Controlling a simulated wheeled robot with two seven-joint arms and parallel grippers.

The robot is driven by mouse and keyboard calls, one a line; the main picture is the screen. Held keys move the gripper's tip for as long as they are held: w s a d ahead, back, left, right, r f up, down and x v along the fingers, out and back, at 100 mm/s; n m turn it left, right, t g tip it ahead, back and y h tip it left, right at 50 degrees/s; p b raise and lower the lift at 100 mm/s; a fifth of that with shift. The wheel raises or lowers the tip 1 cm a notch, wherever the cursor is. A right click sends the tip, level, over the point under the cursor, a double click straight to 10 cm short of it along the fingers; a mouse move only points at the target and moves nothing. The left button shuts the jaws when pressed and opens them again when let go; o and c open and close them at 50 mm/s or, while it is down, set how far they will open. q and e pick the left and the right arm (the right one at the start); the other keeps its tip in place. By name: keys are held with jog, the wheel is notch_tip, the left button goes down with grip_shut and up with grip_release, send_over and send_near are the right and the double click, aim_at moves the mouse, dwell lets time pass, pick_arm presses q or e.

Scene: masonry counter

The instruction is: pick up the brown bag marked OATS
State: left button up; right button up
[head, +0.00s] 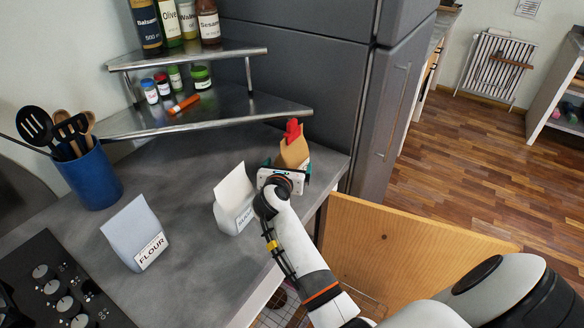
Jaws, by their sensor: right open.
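A brown bag (294,151) with a red piece at its top stands near the counter's right end, beside the grey fridge. Its lower part is hidden behind my right gripper, and no OATS marking can be read. My right gripper (287,166) is open at the near side of the bag, one finger showing to each side of it. I cannot tell whether the fingers touch the bag. My left gripper is not in view.
A white SUGAR bag (233,196) stands close left of my right gripper. A FLOUR bag (132,232), a blue utensil pot (93,178) and a dark hob (52,285) are further left. A corner shelf (205,111) with jars and bottles stands behind. A wooden door (400,245) is open below.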

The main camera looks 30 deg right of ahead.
jog(key=x, duration=0.2)
jog(key=shift+w+d+f+b, duration=0.15)
jog(key=shift+w+d+b, duration=0.05)
jog(key=shift+b, duration=0.2)
jog(key=shift+c, duration=1.1)
jog(key=shift+a, duration=0.1)
jog(key=c, duration=1.3)
jog(key=shift+c, duration=0.2)
